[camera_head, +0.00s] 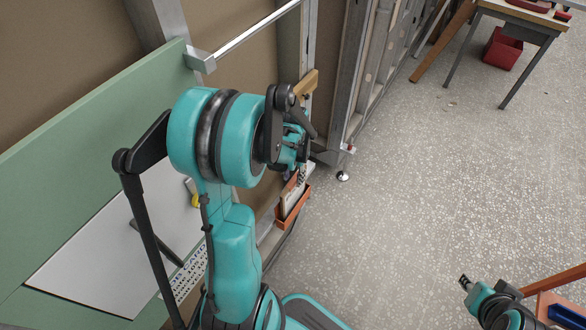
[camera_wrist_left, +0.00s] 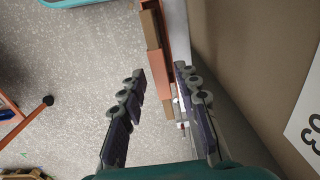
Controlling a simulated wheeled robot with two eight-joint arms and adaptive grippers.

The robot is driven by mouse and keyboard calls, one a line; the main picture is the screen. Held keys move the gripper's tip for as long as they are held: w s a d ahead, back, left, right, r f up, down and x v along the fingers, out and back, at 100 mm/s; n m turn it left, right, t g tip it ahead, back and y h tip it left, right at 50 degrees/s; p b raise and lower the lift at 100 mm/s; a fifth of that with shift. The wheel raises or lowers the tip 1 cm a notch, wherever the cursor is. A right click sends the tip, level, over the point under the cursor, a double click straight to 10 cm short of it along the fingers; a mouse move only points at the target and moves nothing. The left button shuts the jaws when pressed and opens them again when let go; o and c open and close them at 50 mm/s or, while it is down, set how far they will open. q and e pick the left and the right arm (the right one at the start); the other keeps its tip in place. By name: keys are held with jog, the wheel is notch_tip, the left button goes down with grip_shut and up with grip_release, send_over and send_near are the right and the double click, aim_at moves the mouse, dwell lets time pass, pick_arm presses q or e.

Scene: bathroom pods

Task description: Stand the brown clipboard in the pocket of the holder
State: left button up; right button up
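The orange holder (camera_head: 298,207) is low beside the wall frame in the head view, partly behind my left arm. A flat brown-and-pale piece (camera_head: 290,190) stands in it; I cannot tell for sure that it is the brown clipboard. In the left wrist view the holder (camera_wrist_left: 154,62) shows as a salmon strip beyond the fingers, with a brown piece (camera_wrist_left: 150,28) against it. My left gripper (camera_head: 298,150) is above the holder; its fingers (camera_wrist_left: 160,72) are apart with nothing gripped between them. My right gripper (camera_head: 465,283) is partly visible at the lower right.
A green board (camera_head: 90,115) and a white panel (camera_head: 110,250) are on the left. A metal rail (camera_head: 250,35) runs above. A table (camera_head: 520,20) and red bin (camera_head: 502,48) stand far back. The speckled floor (camera_head: 430,160) is mostly clear.

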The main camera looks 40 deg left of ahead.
pick_arm(q)
notch_tip(320, 180, up, 12)
jog(key=shift+f, duration=0.25)
jog(key=s+d+r+t, duration=0.1)
jog(key=s+d+t, duration=0.2)
jog(key=d, duration=0.5)
jog(key=s+d+r+m+t, duration=0.1)
jog(key=s+d+r+t, duration=0.1)
jog(key=d, duration=0.7)
jog(key=shift+s+d+t, duration=0.3)
jog(key=shift+s+t, duration=0.4)
jog(key=shift+t, duration=0.3)
jog(key=shift+r, duration=0.1)
